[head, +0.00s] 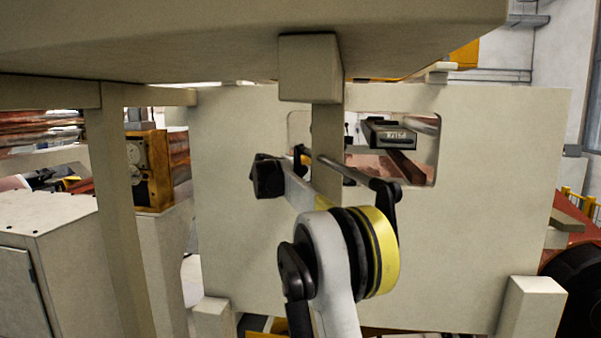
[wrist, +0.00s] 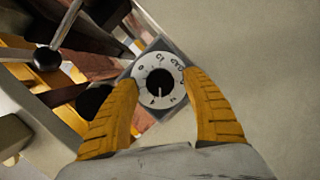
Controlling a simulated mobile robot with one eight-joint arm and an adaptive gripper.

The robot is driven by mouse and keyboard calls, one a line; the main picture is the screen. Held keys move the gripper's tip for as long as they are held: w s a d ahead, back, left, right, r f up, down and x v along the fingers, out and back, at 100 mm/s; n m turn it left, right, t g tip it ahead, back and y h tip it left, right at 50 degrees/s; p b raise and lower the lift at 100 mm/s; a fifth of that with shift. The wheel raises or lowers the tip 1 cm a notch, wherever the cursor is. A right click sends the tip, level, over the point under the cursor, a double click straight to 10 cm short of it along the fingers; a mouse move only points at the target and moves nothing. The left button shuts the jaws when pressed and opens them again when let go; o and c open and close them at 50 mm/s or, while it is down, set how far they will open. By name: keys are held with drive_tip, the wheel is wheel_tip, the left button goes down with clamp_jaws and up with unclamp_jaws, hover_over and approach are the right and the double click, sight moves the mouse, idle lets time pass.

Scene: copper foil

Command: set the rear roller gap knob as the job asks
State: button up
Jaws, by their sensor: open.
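The knob (wrist: 160,93) is dark and round, with a pale pointer line, at the middle of a white dial (wrist: 147,70) with black markings on a grey square plate. In the wrist view the pointer points down toward my gripper's palm; the markings are too small to read surely. My gripper (wrist: 160,81) is open, its two yellow fingers on either side of the dial. I cannot tell whether either finger touches it. The knob is not distinguishable in the head view, where my arm partly blocks the large pale panel (head: 480,230).
A pale panel surface fills the right of the wrist view. A black ball-ended lever (wrist: 47,59) stands left of the dial, near brown and orange machine parts. In the head view, a dark readout box (head: 390,134) shows in the panel's opening. An orange-brown unit (head: 150,170) stands left.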

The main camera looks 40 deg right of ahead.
drive_tip(key=shift+c, duration=0.5)
drive_tip(key=c, duration=1.1)
drive_tip(key=shift+r+n, duration=0.1)
drive_tip(key=shift+n, duration=0.2)
drive_tip(key=shift+f+n+t+h, duration=0.1)
drive_tip(key=shift+n+t+h, duration=0.45)
drive_tip(key=shift+n, duration=2.2)
drive_tip(key=shift+f+n+t+h, duration=0.1)
drive_tip(key=shift+n+h, duration=0.8)
drive_tip(key=shift+n, duration=1.9)
drive_tip(key=shift+f+n+t+h, duration=0.1)
drive_tip(key=shift+n+t+h, duration=0.45)
drive_tip(key=shift+n, duration=2.2)
drive_tip(key=shift+a, duration=0.1)
